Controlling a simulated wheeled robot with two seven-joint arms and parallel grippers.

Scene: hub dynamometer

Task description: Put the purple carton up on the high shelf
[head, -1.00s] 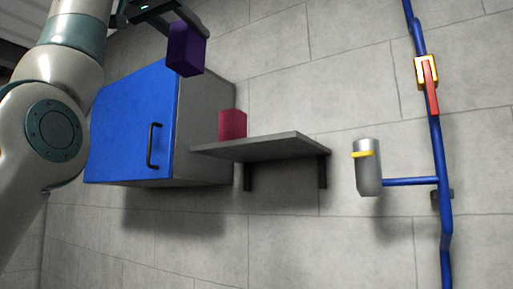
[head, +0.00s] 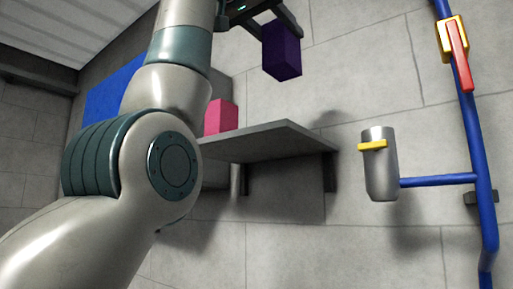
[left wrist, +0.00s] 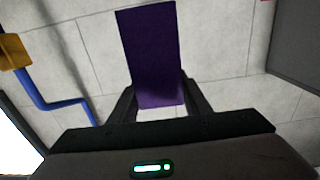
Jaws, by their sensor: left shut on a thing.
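The purple carton (head: 282,52) is held in my left gripper (head: 262,14) near the top of the head view. It hangs above the grey shelf (head: 262,141), with a clear gap between them. In the left wrist view the carton (left wrist: 153,50) sits between the two fingers of my left gripper (left wrist: 158,100). The shelf is fixed to the wall on dark brackets. My right gripper is in neither view.
A pink box (head: 220,117) stands on the shelf's left part; the rest of its top looks clear. A blue cabinet (head: 112,88) is partly hidden behind my left arm. A silver cylinder (head: 379,165) and a blue pipe (head: 468,125) with a red-handled valve (head: 457,52) are on the right.

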